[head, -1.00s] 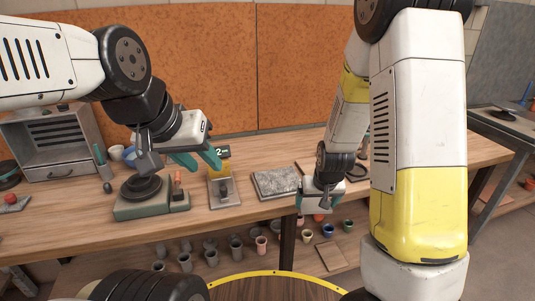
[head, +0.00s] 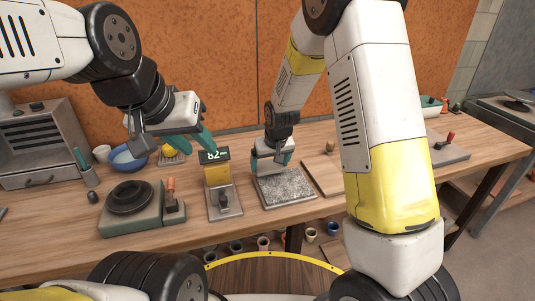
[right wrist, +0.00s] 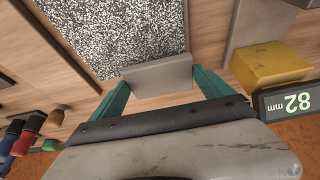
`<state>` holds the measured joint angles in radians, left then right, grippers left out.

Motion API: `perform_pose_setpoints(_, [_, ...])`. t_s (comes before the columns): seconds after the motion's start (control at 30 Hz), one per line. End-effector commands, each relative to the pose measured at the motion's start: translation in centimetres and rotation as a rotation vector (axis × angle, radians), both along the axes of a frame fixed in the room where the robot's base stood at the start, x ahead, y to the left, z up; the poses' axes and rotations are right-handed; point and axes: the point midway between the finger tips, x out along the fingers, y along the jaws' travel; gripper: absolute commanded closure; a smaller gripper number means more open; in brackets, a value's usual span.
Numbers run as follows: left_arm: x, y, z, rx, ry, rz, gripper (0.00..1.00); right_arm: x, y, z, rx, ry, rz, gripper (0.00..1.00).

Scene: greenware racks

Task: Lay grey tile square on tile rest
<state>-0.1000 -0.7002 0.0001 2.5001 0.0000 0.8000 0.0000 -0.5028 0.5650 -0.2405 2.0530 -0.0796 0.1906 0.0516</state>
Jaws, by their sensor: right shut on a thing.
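The grey tile (right wrist: 160,76) is a plain flat grey piece between the teal fingertips of my right gripper (right wrist: 163,84), which is shut on it. It covers one edge of a speckled grey slab (right wrist: 110,28), probably the tile rest; I cannot tell whether they touch. In the head view the speckled slab (head: 285,189) lies on the bench, and my right gripper (head: 271,163) is at its back edge, mostly hiding the tile. My left gripper (head: 190,143) is empty, its teal fingers apart, above the bench behind the gauge.
A yellow gauge (head: 217,175) reading 82 mm stands left of the slab. A dark round turntable (head: 130,197) stands further left, with a blue bowl (head: 127,158) behind. A wooden board (head: 322,177) lies right of the slab. Small pots stand on the lower shelf.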

Motion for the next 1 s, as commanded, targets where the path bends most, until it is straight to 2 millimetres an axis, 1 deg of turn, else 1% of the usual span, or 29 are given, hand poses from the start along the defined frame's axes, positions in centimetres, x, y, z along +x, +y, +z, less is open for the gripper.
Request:
perform_pose_setpoints(0.03, [0.0,0.0,0.0,0.0,0.0,0.0,0.64,1.2,0.3,-0.2,0.0,0.0,-0.002,0.59])
perform_pose_setpoints(0.1, [0.0,0.0,0.0,0.0,0.0,0.0,0.64,2.5,0.7,-0.3,0.001,-0.001,-0.001,0.59])
perform_pose_setpoints(0.2, [0.0,0.0,0.0,0.0,0.0,0.0,0.64,3.6,1.0,-0.4,-0.001,0.0,-0.001,0.59])
perform_pose_setpoints(0.4, [0.0,0.0,0.0,0.0,0.0,0.0,0.64,4.9,1.4,-0.5,-0.001,0.0,-0.001,0.59])
perform_pose_setpoints(0.53, [0.0,0.0,0.0,0.0,0.0,0.0,0.64,4.7,1.4,-2.6,-0.002,0.004,0.0,0.59])
perform_pose_setpoints(0.63, [0.0,0.0,0.0,0.0,0.0,0.0,0.64,4.8,1.4,-3.8,-0.001,0.003,0.0,0.59])
perform_pose_setpoints(1.0, [0.0,0.0,0.0,0.0,0.0,0.0,0.64,4.8,1.4,-4.3,0.0,0.0,0.0,0.59])
